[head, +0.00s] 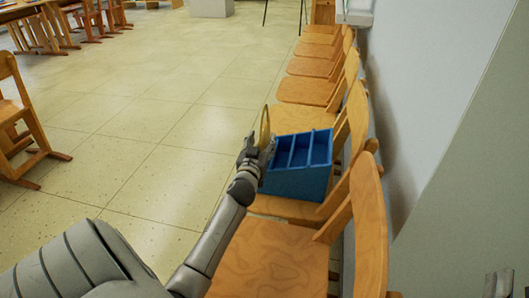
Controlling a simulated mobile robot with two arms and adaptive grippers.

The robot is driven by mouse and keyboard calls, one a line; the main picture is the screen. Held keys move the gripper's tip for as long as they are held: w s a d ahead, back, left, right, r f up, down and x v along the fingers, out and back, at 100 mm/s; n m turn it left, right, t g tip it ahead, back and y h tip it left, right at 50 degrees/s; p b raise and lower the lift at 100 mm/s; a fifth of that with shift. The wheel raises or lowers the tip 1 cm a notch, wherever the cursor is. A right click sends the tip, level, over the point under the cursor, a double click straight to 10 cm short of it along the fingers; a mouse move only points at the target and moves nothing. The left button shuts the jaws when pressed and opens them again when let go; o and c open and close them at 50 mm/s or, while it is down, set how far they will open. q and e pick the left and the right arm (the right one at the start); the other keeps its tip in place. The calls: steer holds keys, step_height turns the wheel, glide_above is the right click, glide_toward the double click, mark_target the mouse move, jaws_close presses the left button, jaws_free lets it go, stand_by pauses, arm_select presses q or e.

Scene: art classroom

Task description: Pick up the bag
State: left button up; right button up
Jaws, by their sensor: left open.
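No plain bag shows. The nearest thing to one is a blue open-topped holder (296,182) with several compartments, sitting on a wooden chair seat in the row by the wall. A thin yellowish loop (265,128) stands upright at its left side; I cannot tell whether it is a handle of the holder. My left gripper (260,147) is open at the holder's left edge, close to the loop. The gripper hides part of that edge, and whether it touches is unclear. My right gripper does not show clearly.
A row of wooden chairs (309,66) runs along the grey wall (410,75) on the right. An empty chair (270,256) is nearest me. Another chair (36,130) stands at the left. The tiled floor (165,100) between is clear.

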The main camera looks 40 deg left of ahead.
arm_select(q)
steer(key=shift+c, duration=0.3)
jaws_close()
steer(key=shift+r, duration=0.1)
